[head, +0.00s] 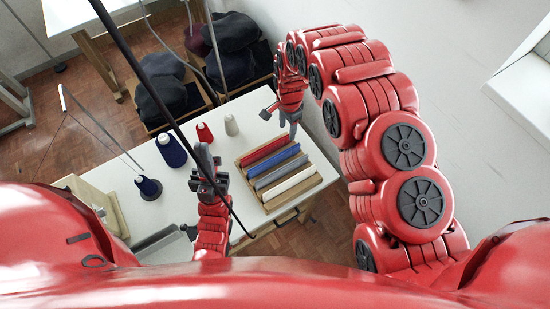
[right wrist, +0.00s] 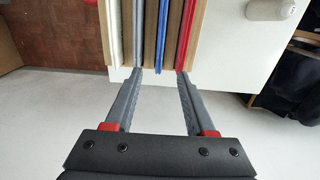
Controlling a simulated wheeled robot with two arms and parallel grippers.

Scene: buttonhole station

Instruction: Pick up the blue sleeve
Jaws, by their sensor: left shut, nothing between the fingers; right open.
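The blue sleeve (head: 278,166) lies in a wooden tray (head: 250,190) on the white table, between the red sleeve (head: 264,152) and the grey sleeve (head: 277,176). In the right wrist view, the blue sleeve (right wrist: 164,35) is a thin strip at the top, its near end in line with the gap between the fingertips. My right gripper (right wrist: 157,78) is open and empty; in the head view it (head: 287,118) is beyond the tray's far side. I cannot tell its height above the sleeve. My left gripper (head: 207,160) is shut and empty, left of the tray.
A white sleeve (head: 291,188) lies in the tray's nearest slot. Blue thread cones (head: 171,150), a red cone (head: 204,133) and a white cone (head: 231,125) stand to the left. Crates of dark cloth (head: 232,65) are behind the table. A dark pole crosses the head view.

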